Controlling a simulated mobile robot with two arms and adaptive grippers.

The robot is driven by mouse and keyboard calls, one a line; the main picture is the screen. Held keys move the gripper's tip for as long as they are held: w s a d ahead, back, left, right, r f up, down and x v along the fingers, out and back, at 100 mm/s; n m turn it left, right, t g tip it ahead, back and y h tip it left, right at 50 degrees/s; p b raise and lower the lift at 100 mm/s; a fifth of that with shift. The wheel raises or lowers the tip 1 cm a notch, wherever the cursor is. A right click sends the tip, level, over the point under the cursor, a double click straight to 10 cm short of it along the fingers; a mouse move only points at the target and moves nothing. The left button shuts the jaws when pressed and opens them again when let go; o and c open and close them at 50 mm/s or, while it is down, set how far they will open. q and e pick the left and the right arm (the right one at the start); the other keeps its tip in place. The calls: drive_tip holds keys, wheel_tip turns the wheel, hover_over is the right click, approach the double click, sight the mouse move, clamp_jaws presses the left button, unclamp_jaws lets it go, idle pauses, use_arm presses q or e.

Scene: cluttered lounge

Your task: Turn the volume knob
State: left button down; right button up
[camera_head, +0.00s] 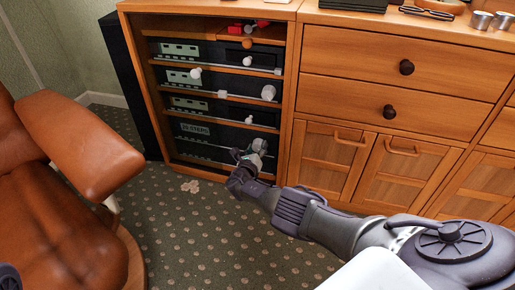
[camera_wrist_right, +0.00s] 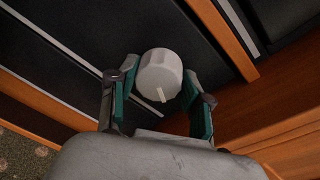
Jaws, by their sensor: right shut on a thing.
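The volume knob is a light grey round knob on the lowest black stereo unit (camera_head: 196,130) in the wooden cabinet. In the head view the knob (camera_head: 259,145) shows at the unit's right end, partly hidden by my right gripper (camera_head: 250,158). In the right wrist view the knob (camera_wrist_right: 160,72) sits between the two green-padded fingers of the right gripper (camera_wrist_right: 157,84), with a pale pointer mark toward the palm. The right gripper is shut on the knob, one finger at each side.
Other stereo units with white knobs (camera_head: 268,92) are stacked above in the cabinet (camera_head: 290,60). A brown leather chair (camera_head: 80,145) stands at left. Wooden drawers and doors (camera_head: 400,85) are to the right. Carpet (camera_head: 205,230) is open in front.

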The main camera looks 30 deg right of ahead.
drive_tip(key=shift+f+n, duration=0.1)
drive_tip(key=shift+n, duration=1.3)
drive_tip(key=o, duration=1.2)
drive_tip(key=shift+c, duration=0.2)
drive_tip(key=shift+a, duration=0.1)
drive_tip(key=shift+s+a+f, duration=0.1)
drive_tip(key=shift+s+a, duration=0.2)
drive_tip(key=shift+a, duration=0.1)
drive_tip(key=shift+s+a+r, duration=0.25)
drive_tip(key=shift+s+a, duration=0.15)
drive_tip(key=shift+s, duration=0.05)
drive_tip(key=v, duration=0.9)
drive_tip(key=shift+a, duration=0.4)
